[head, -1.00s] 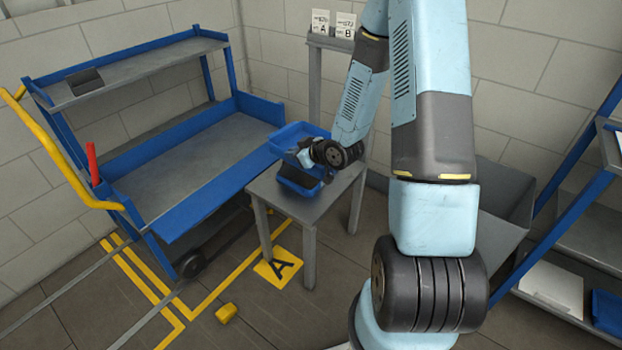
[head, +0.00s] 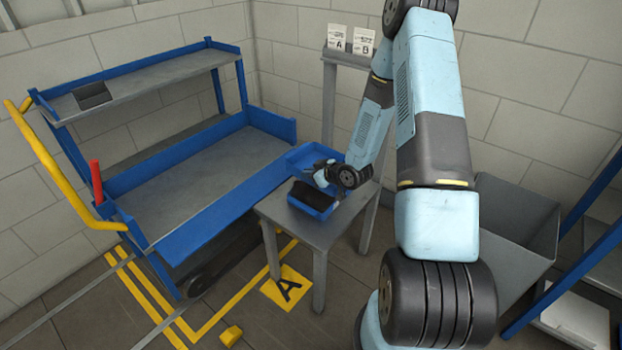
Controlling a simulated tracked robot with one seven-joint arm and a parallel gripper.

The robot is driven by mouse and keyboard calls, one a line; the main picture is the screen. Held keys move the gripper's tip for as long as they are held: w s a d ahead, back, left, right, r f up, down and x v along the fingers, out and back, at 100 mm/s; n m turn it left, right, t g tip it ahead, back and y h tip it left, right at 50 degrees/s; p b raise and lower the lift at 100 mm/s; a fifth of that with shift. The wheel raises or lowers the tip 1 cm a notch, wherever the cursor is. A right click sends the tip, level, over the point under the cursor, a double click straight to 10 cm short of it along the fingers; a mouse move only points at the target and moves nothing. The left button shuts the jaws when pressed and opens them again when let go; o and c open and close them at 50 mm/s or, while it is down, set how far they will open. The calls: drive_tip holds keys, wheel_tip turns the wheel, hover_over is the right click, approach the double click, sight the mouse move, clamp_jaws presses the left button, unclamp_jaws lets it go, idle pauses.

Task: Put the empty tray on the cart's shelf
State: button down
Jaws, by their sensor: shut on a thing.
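The blue tray (head: 300,158) is at the grey side table (head: 281,205), right of the cart. My gripper (head: 322,179) is over it and shut on it, seen small and partly hidden by its own wrist. A blue-rimmed part with a dark inside (head: 312,207) shows in front of my gripper; I cannot tell whether it is the same tray or a second one. I cannot tell whether the held tray touches the table. The blue cart (head: 205,235) has a bare, wide grey lower shelf (head: 200,185) and an upper shelf (head: 150,80).
The cart has a yellow handle (head: 50,160) and a red grip (head: 96,181). A post with cards A and B (head: 349,40) stands behind the table. A grey bin (head: 515,225) and blue rack (head: 570,270) are right.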

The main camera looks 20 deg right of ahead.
drive_tip(key=shift+w+d+f, duration=0.25)
drive_tip(key=shift+d+f, duration=0.15)
drive_tip(key=shift+d, duration=0.1)
drive_tip(key=shift+w+d+f, duration=0.15)
drive_tip(key=shift+f, duration=1.5)
drive_tip(key=shift+f, duration=0.1)
drive_tip(key=c, duration=1.2)
unclamp_jaws()
drive_tip(key=shift+c, duration=0.2)
